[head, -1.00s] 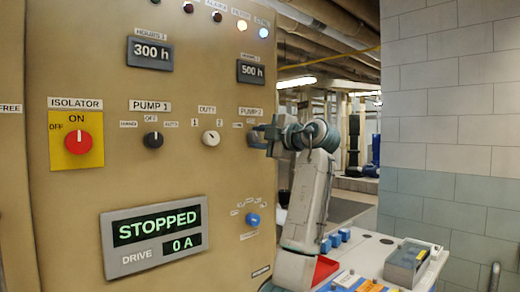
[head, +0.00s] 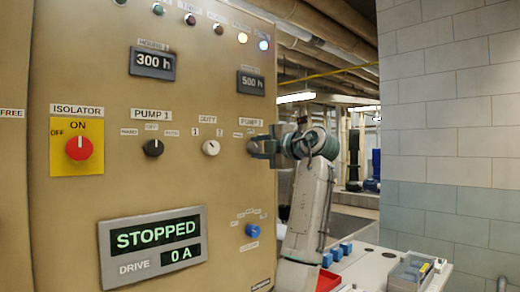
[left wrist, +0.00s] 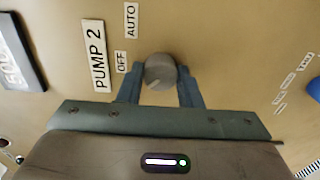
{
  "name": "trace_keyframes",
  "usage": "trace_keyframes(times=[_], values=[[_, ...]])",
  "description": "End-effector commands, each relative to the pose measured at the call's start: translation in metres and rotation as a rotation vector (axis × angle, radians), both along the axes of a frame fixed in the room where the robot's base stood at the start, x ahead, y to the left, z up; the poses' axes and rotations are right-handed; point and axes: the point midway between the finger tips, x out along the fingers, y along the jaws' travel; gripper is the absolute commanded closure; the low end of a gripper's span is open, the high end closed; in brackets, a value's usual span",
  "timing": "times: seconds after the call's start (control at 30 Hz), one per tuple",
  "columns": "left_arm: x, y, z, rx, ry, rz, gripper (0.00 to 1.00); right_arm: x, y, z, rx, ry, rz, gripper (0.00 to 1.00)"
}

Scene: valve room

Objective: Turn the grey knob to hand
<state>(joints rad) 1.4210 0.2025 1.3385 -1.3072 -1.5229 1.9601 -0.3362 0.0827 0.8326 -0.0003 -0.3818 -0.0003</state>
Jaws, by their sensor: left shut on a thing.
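The grey knob (left wrist: 160,72) sits under the PUMP 2 label on the tan panel, with OFF and AUTO labels beside it in the left wrist view. A pale mark shows on its lower-left face, pointing away from AUTO. My left gripper (left wrist: 162,92) is shut on the knob, one finger on each side. The HAND label is hidden in the left wrist view. My right gripper is not in view.
The panel also carries a red isolator knob (head: 79,148), a black PUMP 1 knob (head: 153,148), a white DUTY knob (head: 211,148) and a blue knob (head: 252,230). A display (head: 153,246) reads STOPPED, 0 A. A bench (head: 365,268) with boxes stands at the lower right.

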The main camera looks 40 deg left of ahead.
Motion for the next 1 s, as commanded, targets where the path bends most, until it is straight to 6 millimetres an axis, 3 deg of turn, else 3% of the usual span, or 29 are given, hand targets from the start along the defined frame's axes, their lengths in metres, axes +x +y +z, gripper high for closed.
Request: trace_keyframes(times=[0.03,0.13,0.53,0.8,1.0], values=[[0.001,-0.001,-0.004,-0.007,0.002,0.002,0.66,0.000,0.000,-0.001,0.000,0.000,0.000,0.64],[0.001,-0.001,-0.004,-0.006,0.002,0.002,0.46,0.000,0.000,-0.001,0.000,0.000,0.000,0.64],[0.000,-0.008,-0.002,-0.003,0.001,0.000,0.46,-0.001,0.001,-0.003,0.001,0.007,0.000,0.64],[-0.003,-0.058,-0.003,-0.003,0.000,-0.004,0.46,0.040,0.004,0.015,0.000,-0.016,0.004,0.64],[-0.005,-0.093,-0.002,-0.004,0.002,-0.001,0.46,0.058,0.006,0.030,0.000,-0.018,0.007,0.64]])
